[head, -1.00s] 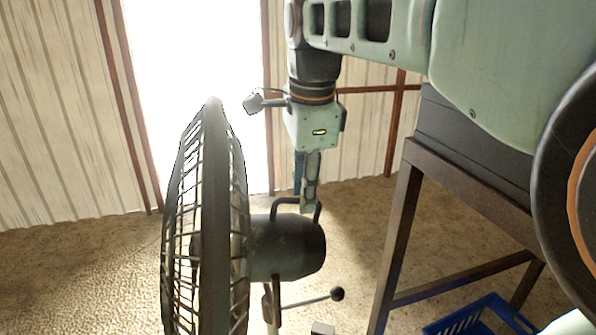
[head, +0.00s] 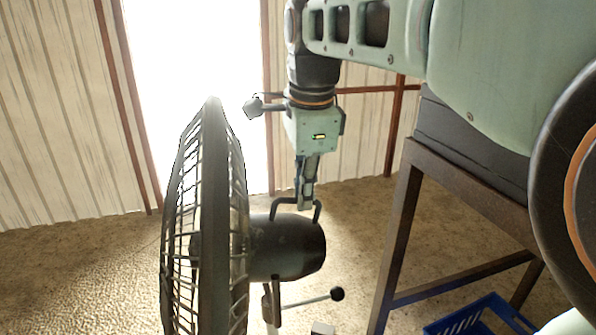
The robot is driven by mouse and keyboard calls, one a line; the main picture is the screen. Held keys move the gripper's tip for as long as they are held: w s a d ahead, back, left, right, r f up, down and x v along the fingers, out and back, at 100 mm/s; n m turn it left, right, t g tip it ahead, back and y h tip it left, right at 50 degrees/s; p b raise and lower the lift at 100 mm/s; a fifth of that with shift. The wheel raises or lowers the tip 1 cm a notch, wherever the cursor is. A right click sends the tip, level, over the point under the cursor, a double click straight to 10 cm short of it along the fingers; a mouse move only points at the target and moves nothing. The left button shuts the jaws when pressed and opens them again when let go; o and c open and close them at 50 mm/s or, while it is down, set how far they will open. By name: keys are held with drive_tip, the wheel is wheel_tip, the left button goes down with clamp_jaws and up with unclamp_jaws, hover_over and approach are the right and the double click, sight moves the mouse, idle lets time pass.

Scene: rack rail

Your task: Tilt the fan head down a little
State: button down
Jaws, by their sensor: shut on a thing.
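The fan head has a round dark wire cage (head: 208,220) on the left, seen nearly edge-on, and a dark motor housing (head: 288,247) behind it. A bent handle (head: 283,201) rises from the top of the housing. My gripper (head: 305,204) points down from above and is shut on the handle's top bar. The fan sits on a stand, of which only the upper part shows below the housing. A lever with a round black knob (head: 337,293) sticks out to the right under the housing.
A dark metal-legged table (head: 400,225) stands to the right of the fan. A blue crate (head: 478,315) is on the floor at the lower right. A bright opening (head: 200,60) and corrugated walls are behind. Open floor lies around the fan.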

sight(281, 199)
drive_tip(key=shift+s+a+r+h+p, duration=0.15)
drive_tip(key=shift+a+r+h+p, duration=0.15)
drive_tip(key=shift+p, duration=0.05)
drive_tip(key=a+h, duration=0.1)
drive_tip(key=a+h+p, duration=0.1)
drive_tip(key=a+r+t, duration=0.1)
drive_tip(key=shift+s+a+h, duration=0.15)
drive_tip(key=shift+s+h, duration=0.25)
drive_tip(key=shift+s+a+r+n+h, duration=0.15)
drive_tip(key=shift+a+h, duration=0.25)
drive_tip(key=shift+h, duration=0.05)
drive_tip(key=shift+s+a+r+n+h, duration=0.1)
drive_tip(key=shift+a+n+h, duration=0.05)
drive_tip(key=shift+a+h, duration=0.3)
drive_tip(key=shift+t, duration=0.3)
drive_tip(key=c, duration=2)
unclamp_jaws()
drive_tip(key=shift+c, duration=0.2)
drive_tip(key=v, duration=1.2)
drive_tip(key=shift+d+r, duration=0.1)
drive_tip(key=shift+d, duration=0.05)
